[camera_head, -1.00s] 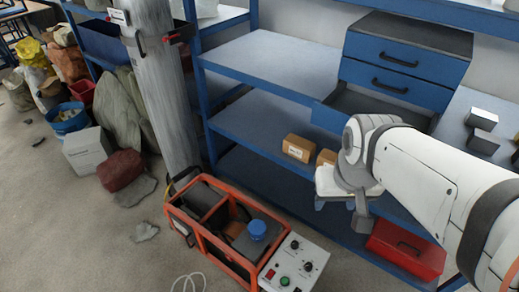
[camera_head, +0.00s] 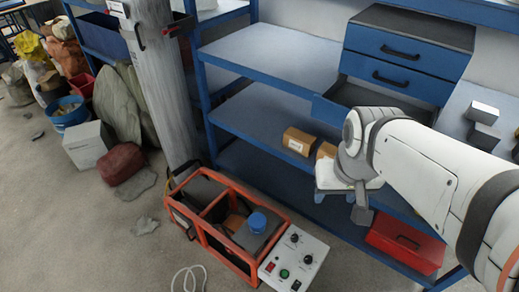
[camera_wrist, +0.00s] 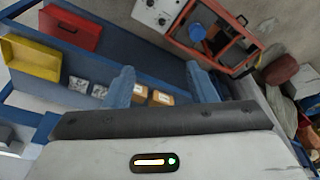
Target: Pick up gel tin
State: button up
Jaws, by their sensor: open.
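A small round blue tin (camera_head: 257,222) with a flat top stands in the orange-framed machine on the floor; it may be the gel tin, but no label is readable. It also shows in the wrist view (camera_wrist: 197,32), near the top, inside the orange frame. My gripper (camera_wrist: 160,70) has its two blue fingers spread apart with nothing held between them. In the head view my gripper (camera_head: 335,192) points down in front of the lower shelves, to the right of the tin and apart from it. My wrist partly hides the gripper there.
The orange frame (camera_head: 204,236) and a grey control panel (camera_head: 292,258) surround the tin. Cardboard boxes (camera_head: 299,141) sit on the blue shelf. A red case (camera_head: 404,246) is low at right. A grey post (camera_head: 157,80) stands behind the machine; bags and bins lie left.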

aim_at(257, 222)
jog(key=u, duration=3.3)
jog(key=k, duration=1.3)
jog(key=z, duration=1.95)
jog(key=i, duration=1)
jog(key=z, duration=0.05)
